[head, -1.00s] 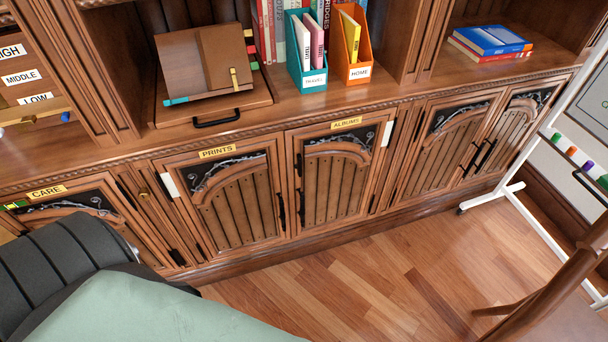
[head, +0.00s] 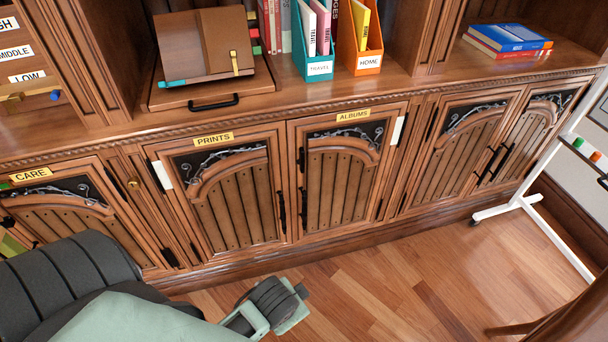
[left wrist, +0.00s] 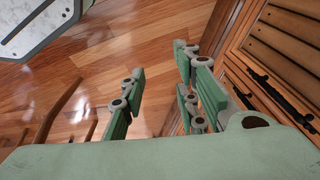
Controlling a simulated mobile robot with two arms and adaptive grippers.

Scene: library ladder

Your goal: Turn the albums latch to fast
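The albums door (head: 341,185) is shut under its yellow ALBUMS label (head: 353,115) in the head view. A small dark fitting (head: 301,160) is at its upper left edge, above a long black pull (head: 303,208); I cannot tell for sure which is the latch or how it is set. My left arm comes in at the lower left, with a green and black part low in front of the cabinets. In the left wrist view my left gripper (left wrist: 162,92) is open and empty, its fingers apart over the floor, beside cabinet doors. My right gripper is out of view.
The prints door (head: 235,200) and care door (head: 70,215) lie to the left, both shut. A white stand (head: 545,225) is at the right. Binders and books sit on the shelf above.

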